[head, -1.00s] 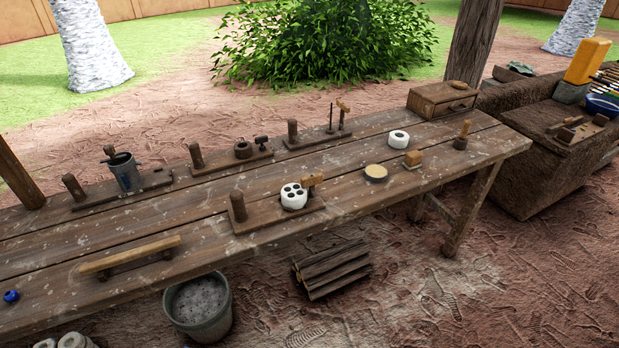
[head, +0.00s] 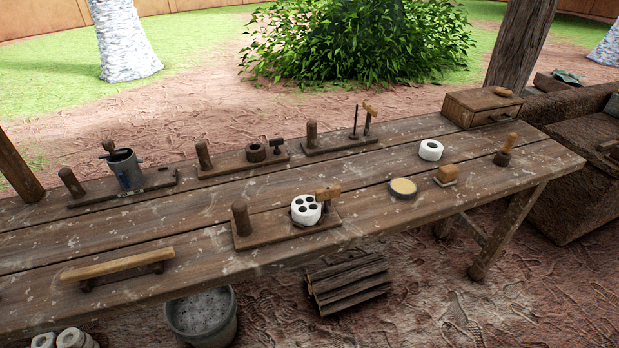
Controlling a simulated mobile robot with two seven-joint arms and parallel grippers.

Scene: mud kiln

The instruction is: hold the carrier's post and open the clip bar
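A wooden carrier board (head: 270,233) lies near the front edge of the table. A thick upright post (head: 241,217) stands at its left end. A white round block with dark holes (head: 306,210) sits on it, and a small wooden bar (head: 328,193) is at its right, seeming to reach toward the block's top. I cannot tell how the bar is fastened. Three similar boards with posts stand along the back edge; one (head: 340,146) has a thick post (head: 312,133), a thin rod (head: 354,122) and a wooden clip piece (head: 370,110). Neither of my grippers shows.
A grey can (head: 125,171) stands on the back left board. A wooden rail (head: 118,264) lies front left. A white ring (head: 431,150), a round tan dish (head: 403,188), a small wooden block (head: 446,175) and a drawer box (head: 482,107) are on the right. Bare planks lie between.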

